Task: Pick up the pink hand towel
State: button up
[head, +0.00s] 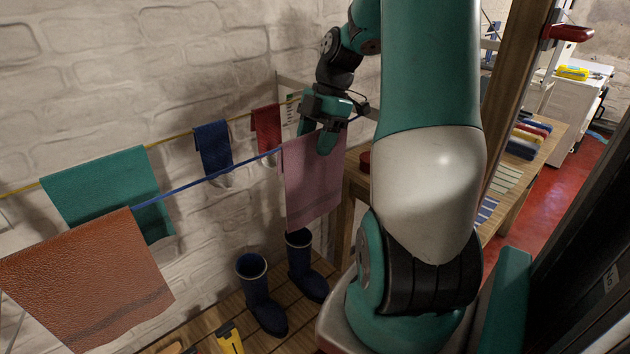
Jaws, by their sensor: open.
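The pink hand towel (312,185) hangs folded over the blue line, right of centre in the head view, with its lower edge free in the air. My gripper (325,140) is at the top of this towel, with its fingers pointing down. One green finger shows in front of the towel's upper edge. The jaws are open, and I cannot tell whether a finger touches the cloth.
A brown towel (85,280) hangs on the blue line, with a teal towel (110,190), a blue cloth (213,148) and a red cloth (267,130) nearby. Blue boots (262,295) stand below. A wooden table (350,190) is close on the right. A white brick wall stands behind.

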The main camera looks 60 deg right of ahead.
grip_shut()
jog(key=shift+r, duration=0.1)
dwell(0.3)
jog(key=shift+r+p, duration=0.3)
jog(key=shift+r, duration=0.15)
notch_tip(320, 180, up, 11)
jog(key=p, duration=0.1)
jog(key=s+a+b, duration=0.3)
jog(key=s, duration=1.1)
jog(key=shift+a+r+b, duration=0.2)
jog(key=shift+a+b, duration=0.05)
jog(key=shift+b, duration=0.15)
jog(key=shift+s, duration=0.1)
